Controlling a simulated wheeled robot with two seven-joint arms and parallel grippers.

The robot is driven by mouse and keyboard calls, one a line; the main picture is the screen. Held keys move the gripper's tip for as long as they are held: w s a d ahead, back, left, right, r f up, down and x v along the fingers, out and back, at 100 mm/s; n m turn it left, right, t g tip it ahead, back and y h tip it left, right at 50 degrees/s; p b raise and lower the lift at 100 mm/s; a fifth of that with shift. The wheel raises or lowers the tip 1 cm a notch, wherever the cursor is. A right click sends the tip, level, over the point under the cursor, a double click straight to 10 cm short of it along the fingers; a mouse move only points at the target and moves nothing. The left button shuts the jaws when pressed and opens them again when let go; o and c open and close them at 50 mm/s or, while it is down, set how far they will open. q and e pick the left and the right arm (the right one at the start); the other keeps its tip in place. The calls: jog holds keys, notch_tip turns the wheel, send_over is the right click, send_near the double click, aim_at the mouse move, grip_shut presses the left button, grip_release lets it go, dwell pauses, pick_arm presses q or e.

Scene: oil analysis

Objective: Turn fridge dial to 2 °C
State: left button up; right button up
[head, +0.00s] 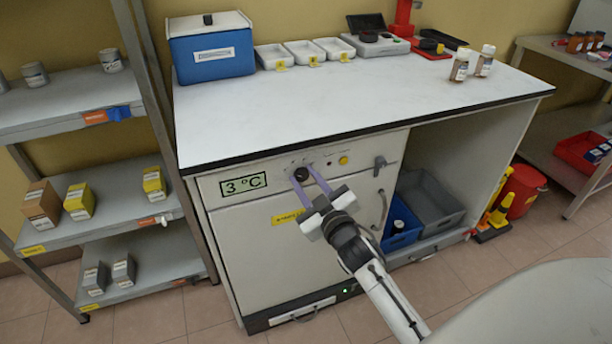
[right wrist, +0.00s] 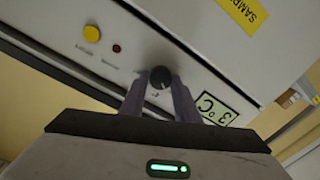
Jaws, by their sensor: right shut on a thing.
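The fridge (head: 255,240) is a white cabinet under the worktop. Its green display (head: 243,186) reads 3 °C; the display also shows in the right wrist view (right wrist: 214,107). The black round dial (head: 301,174) sits on the fridge's upper panel, right of the display. My right gripper (head: 311,178) has its purple fingers on either side of the dial and is shut on it. In the right wrist view the dial (right wrist: 160,77) sits between the fingertips. My left gripper is not in view.
A yellow button (head: 343,160) and a small red light are right of the dial. A black latch (head: 379,162) and door handle are further right. The worktop (head: 330,110) overhangs the panel. Blue and grey crates (head: 436,203) stand in the open bay. A shelf rack (head: 75,115) stands left.

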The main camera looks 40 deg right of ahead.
jog(key=shift+a+r+n, duration=0.1)
jog(key=shift+n, duration=0.9)
jog(key=shift+p, duration=0.3)
jog(key=shift+n, duration=0.3)
jog(key=o, duration=1)
jog(key=shift+o, duration=0.2)
jog(key=shift+s, duration=0.1)
jog(key=shift+s, duration=0.35)
jog(key=s+a, duration=0.2)
jog(key=s, duration=0.7)
jog(key=shift+r, duration=0.15)
